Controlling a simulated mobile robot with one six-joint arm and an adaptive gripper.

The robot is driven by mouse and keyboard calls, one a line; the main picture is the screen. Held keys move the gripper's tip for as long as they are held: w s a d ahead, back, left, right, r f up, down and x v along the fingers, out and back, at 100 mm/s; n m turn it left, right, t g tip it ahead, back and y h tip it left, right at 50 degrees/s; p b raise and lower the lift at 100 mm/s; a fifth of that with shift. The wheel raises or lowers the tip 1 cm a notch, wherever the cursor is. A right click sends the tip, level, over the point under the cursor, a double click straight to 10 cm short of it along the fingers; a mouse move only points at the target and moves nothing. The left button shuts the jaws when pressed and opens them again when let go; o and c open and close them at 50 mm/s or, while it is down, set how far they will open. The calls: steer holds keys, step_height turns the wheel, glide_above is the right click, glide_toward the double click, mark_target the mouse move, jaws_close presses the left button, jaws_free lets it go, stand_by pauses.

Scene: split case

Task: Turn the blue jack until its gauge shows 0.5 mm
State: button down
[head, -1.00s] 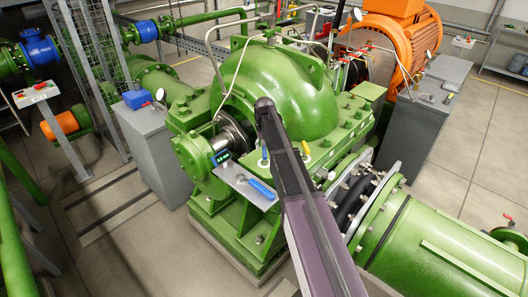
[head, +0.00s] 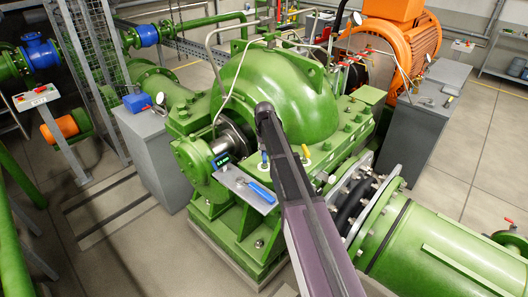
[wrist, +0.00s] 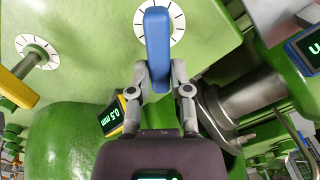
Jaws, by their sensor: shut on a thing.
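My gripper (wrist: 160,82) is shut on the blue jack (wrist: 157,35), whose blue handle stands lengthwise in the wrist view. A white dial with black ticks (wrist: 175,18) lies behind the handle. A blue-edged gauge (wrist: 312,47) is cut off at the right edge, so its full reading is hidden. A yellow-edged gauge (wrist: 112,117) reads 0.5 mm. In the head view, the blue jack (head: 264,158) shows beside my arm's end on the green pump. The blue-edged gauge (head: 221,160) stands left of it, its digits too small to read surely.
A yellow jack (wrist: 17,86) with its own dial stands left in the wrist view. In the head view, a grey plate (head: 236,182) holds a blue-handled tool (head: 262,191). The green pump housing (head: 290,95) rises behind. Grey cabinets (head: 150,150) stand at the sides.

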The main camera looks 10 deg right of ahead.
mark_target(264, 160)
steer(key=shift+m, duration=0.5)
steer(key=m, duration=0.2)
steer(key=shift+s+d+m, duration=0.1)
steer(key=shift+d+m, duration=0.1)
steer(key=shift+m, duration=0.2)
steer(key=m, duration=0.3)
steer(key=shift+s+d+m, duration=0.15)
steer(key=shift+d+m, duration=0.05)
steer(key=shift+m, duration=0.1)
steer(key=m, duration=0.4)
steer(key=shift+s+d, duration=0.15)
steer(key=shift+s, duration=0.1)
steer(key=m, duration=0.4)
steer(key=shift+s, duration=0.25)
steer(key=m, duration=0.5)
steer(key=shift+s+m, duration=0.3)
steer(key=shift+s, duration=0.1)
steer(key=m, duration=0.6)
steer(key=shift+s+a, duration=0.2)
steer(key=shift+s, duration=0.05)
